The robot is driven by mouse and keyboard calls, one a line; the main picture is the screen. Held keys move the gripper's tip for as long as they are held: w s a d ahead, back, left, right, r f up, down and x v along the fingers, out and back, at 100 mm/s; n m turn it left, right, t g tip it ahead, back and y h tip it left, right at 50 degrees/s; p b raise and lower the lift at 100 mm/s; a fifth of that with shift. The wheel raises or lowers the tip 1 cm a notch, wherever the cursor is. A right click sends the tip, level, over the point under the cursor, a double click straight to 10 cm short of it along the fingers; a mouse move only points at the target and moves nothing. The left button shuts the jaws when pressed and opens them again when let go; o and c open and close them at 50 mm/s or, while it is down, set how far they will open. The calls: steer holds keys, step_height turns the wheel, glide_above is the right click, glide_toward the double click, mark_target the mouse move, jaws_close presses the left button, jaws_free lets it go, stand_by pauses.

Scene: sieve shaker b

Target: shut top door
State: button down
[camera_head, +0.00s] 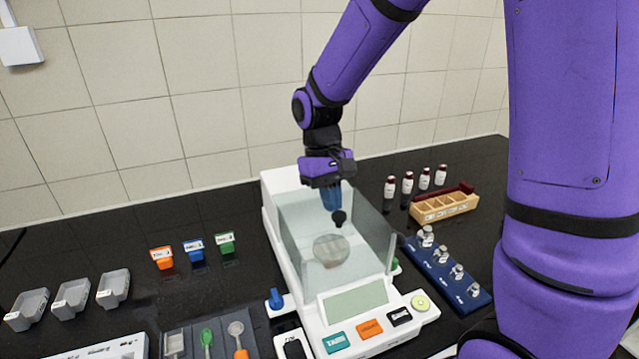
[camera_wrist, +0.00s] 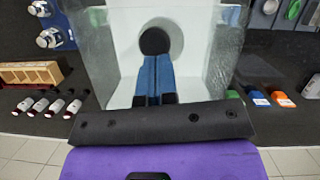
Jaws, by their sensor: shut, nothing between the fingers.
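The white balance (camera_head: 305,275) stands on the black bench with a clear glass chamber around its round pan (camera_head: 331,250). The top door is clear glass, and its outline is hard to make out; I cannot tell how far open it is. A black round knob (camera_head: 339,218) shows at the chamber's top, and also in the wrist view (camera_wrist: 155,41). My gripper (camera_head: 332,205) points down over the rear of the chamber, its blue fingers shut together and empty. The fingertips (camera_wrist: 154,60) are right at the knob; I cannot tell whether they touch it.
A blue tray of metal weights (camera_head: 447,272), a wooden rack (camera_head: 445,206) and several vials (camera_head: 407,188) stand to the right. Colored labelled holders (camera_head: 195,249) and grey scoops (camera_head: 71,298) are left. A tool tray (camera_head: 215,338) is in front. A tiled wall closes the back.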

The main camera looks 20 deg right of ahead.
steer(key=shift+s, duration=1.6)
steer(key=d+v, duration=0.1)
steer(key=v, duration=0.9)
steer(key=s+d+r+m+t, duration=0.1)
steer(key=s+d+r+t, duration=0.2)
steer(key=s, duration=0.5)
steer(key=s+d+r+t, duration=0.4)
steer(key=s+t, duration=0.2)
steer(key=s, duration=0.3)
steer(key=shift+s+r+m+y, duration=0.25)
steer(key=shift+r+m+y, duration=0.05)
steer(key=shift+m, duration=0.1)
